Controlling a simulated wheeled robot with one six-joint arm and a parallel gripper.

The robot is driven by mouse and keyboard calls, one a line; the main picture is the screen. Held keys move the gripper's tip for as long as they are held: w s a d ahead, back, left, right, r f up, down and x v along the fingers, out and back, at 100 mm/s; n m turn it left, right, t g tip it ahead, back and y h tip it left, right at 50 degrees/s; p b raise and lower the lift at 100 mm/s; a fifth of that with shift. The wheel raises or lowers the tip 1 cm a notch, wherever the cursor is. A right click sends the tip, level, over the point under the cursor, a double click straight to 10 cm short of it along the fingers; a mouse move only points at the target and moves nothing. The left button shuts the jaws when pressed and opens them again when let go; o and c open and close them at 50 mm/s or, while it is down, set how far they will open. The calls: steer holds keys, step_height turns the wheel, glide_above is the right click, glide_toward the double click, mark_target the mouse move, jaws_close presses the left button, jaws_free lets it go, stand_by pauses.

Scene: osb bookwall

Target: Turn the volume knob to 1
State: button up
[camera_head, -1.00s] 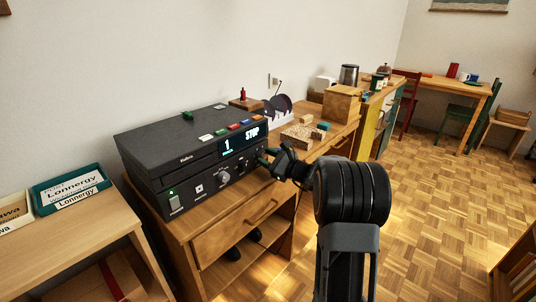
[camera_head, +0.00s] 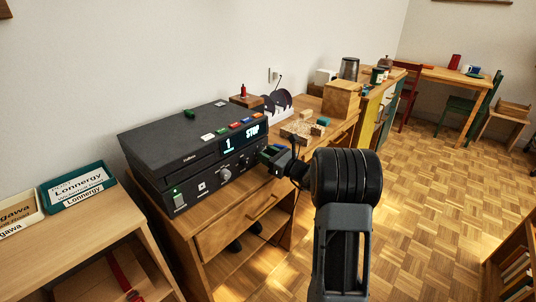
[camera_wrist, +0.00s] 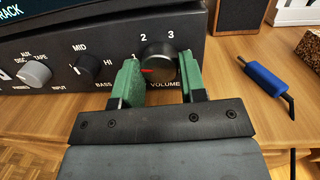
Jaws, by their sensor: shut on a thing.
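The volume knob (camera_wrist: 157,62) is a dark round knob on the front panel of the black audio unit (camera_head: 150,138). Its red pointer mark faces left, close to and slightly below the printed 1. The numbers 2 and 3 stand above it. My gripper (camera_wrist: 158,70) has its green fingers on either side of the knob, shut on it. In the head view my gripper (camera_head: 273,154) is at the right end of the unit's front and hides the knob. The display (camera_head: 240,137) reads 1 and STOP.
A grey input knob (camera_wrist: 35,73) and a black mid/hi/bass knob (camera_wrist: 86,69) sit left of the volume knob. A blue-handled tool (camera_wrist: 268,80) lies on the wooden desk to the right. Wooden blocks (camera_head: 302,128) stand farther along the desk.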

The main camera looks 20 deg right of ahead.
steer(key=o, duration=0.9)
steer(key=p+v, duration=0.1)
steer(key=v, duration=1.2)
steer(key=shift+s+d, duration=0.25)
steer(key=shift+s, duration=0.1)
